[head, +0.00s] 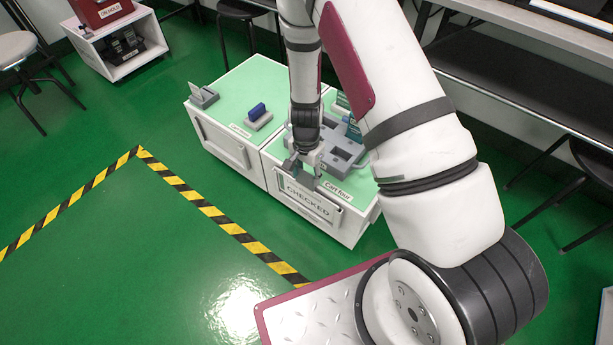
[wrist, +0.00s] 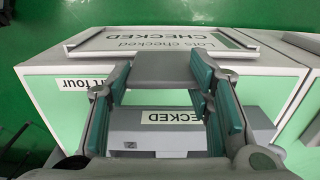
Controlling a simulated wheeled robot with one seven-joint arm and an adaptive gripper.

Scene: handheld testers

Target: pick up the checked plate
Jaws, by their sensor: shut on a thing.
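The checked plate (head: 309,199) is a pale panel lettered CHECKED, upright against the front of the right-hand cart. In the wrist view the plate (wrist: 132,43) shows at the top, its lettering upside down, within a light frame. A grey tab (wrist: 167,68) at its upper edge lies between my fingers. My gripper (head: 304,171) is shut on this tab, at the cart's front top edge. In the wrist view my gripper (wrist: 163,80) has a teal pad on each side of the tab. I cannot tell whether the plate is clear of the cart.
A grey slotted holder (head: 345,152) stands on the cart top behind the plate; a CHECKED label (wrist: 173,117) shows on it. The left cart (head: 233,90) bears a blue-topped tester (head: 258,115) and a small grey stand (head: 204,97). Open green floor lies in front.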

